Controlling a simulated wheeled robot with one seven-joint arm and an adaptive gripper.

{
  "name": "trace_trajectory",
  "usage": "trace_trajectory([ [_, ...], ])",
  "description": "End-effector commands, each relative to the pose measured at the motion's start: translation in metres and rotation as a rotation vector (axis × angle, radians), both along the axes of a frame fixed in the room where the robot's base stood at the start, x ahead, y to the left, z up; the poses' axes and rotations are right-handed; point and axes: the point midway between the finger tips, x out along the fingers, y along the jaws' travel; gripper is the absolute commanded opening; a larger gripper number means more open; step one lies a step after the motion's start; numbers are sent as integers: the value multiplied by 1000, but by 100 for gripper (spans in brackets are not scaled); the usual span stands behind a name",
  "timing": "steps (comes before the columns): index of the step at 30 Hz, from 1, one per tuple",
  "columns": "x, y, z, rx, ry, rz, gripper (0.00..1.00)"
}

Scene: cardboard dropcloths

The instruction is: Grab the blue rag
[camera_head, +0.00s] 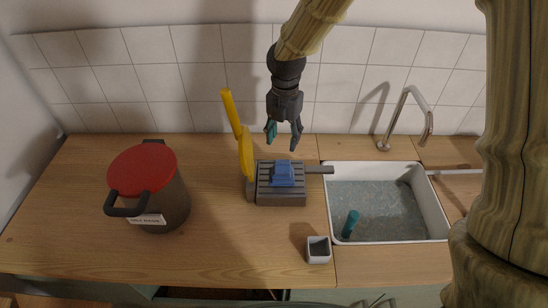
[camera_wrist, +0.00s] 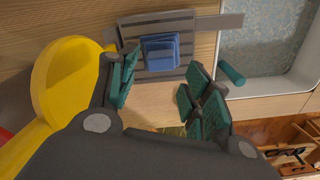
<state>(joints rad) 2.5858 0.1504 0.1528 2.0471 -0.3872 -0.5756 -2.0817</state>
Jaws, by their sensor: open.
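The blue rag (camera_head: 284,174) is a small folded cloth lying on a grey slatted block (camera_head: 265,197) on the wooden counter, left of the sink. My gripper (camera_head: 284,140) hangs above and behind it in the head view, open and pointing down, with nothing between its fingers. In the wrist view the rag (camera_wrist: 161,52) lies beyond the fingertips, on the slatted block (camera_wrist: 135,32). The teal-padded fingers of my gripper (camera_wrist: 160,90) are spread apart. No finger appears to touch the rag.
A yellow long-handled object (camera_head: 243,150) stands just left of the block, close to my gripper. A red-lidded pot (camera_head: 143,168) is at left. A sink (camera_head: 335,200) with a teal object (camera_head: 350,224) and faucet (camera_head: 428,120) is at right. A small square cup (camera_head: 318,257) stands in front.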

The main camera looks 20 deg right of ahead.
Motion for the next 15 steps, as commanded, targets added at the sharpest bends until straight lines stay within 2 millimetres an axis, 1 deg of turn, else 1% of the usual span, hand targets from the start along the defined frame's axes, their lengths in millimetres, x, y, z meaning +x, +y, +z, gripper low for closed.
trace_trajectory([
  [3, -11, 2, -2, -3, -7, 9, 49],
  [8, -19, 4, -20, -3, -12, 11, 49],
  [11, -15, 4, -32, -2, -11, 10, 49],
  [15, 0, 4, -50, -1, 1, 9, 49],
])
